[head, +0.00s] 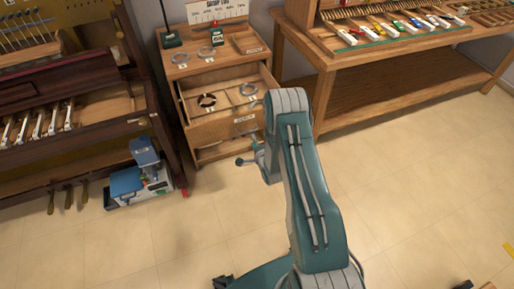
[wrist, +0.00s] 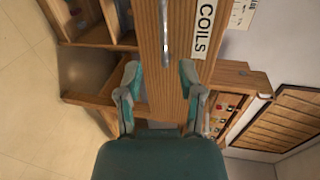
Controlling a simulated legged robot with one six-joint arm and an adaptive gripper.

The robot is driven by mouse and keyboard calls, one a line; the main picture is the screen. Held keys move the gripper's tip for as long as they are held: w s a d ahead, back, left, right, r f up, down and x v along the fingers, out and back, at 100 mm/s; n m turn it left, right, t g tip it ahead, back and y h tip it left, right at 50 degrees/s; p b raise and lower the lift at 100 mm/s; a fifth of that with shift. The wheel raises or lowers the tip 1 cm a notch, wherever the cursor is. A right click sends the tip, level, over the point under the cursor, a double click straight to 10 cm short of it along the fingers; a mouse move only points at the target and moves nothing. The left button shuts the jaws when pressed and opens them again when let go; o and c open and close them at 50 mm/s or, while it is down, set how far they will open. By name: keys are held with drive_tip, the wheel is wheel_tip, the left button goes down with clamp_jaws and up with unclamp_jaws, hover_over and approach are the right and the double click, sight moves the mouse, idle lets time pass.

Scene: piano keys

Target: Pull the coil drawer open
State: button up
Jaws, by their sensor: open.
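The wooden coil drawer (head: 221,127) is pulled out of the small cabinet in the head view, with its inside showing. A dark ring coil (head: 207,101) and a grey ring coil (head: 249,89) lie in it. In the wrist view, the drawer front (wrist: 150,45) bears a COILS label (wrist: 204,30) and a metal handle (wrist: 164,30). My gripper (wrist: 159,72) is open and empty, its fingers on either side of the drawer front in the picture. The handle appears beyond the fingertips; contact cannot be told. In the head view, my arm partly hides the gripper, below the drawer's right side.
Grey rings and a black stand (head: 171,38) sit on the cabinet top (head: 190,65). A piano action (head: 75,120) and a blue-and-white device (head: 140,178) stand at left. A wooden workbench (head: 400,85) stands at right. The tiled floor (head: 150,245) in front is largely clear.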

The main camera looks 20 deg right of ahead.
drive_tip(key=v, duration=0.4)
drive_tip(key=shift+s, duration=0.15)
drive_tip(key=w+a+r+n+g, duration=0.1)
drive_tip(key=w+r+n, duration=0.1)
drive_tip(key=r, duration=0.5)
drive_tip(key=w+r+n+g, duration=0.1)
drive_tip(key=r+n, duration=0.2)
drive_tip(key=r, duration=0.5)
drive_tip(key=s+a+r+n+g+h, duration=0.1)
drive_tip(key=s+r+n, duration=0.15)
drive_tip(key=r, duration=0.45)
drive_tip(key=s+a+r+n+g, duration=0.2)
drive_tip(key=s+r, duration=0.2)
drive_tip(key=r, duration=0.3)
drive_tip(key=s+a+r+n+g, duration=0.1)
drive_tip(key=s+a+r+n, duration=0.1)
drive_tip(key=s, duration=0.7)
drive_tip(key=s+a+r+n+g, duration=0.2)
drive_tip(key=s+r, duration=0.3)
drive_tip(key=s, duration=0.5)
drive_tip(key=s+a+r+n+g+y, duration=0.1)
drive_tip(key=s+r+n, duration=0.3)
drive_tip(key=s, duration=0.5)
drive_tip(key=shift+s+a+r+g, duration=0.15)
drive_tip(key=shift+s+a+g, duration=0.25)
drive_tip(key=shift+a, duration=0.1)
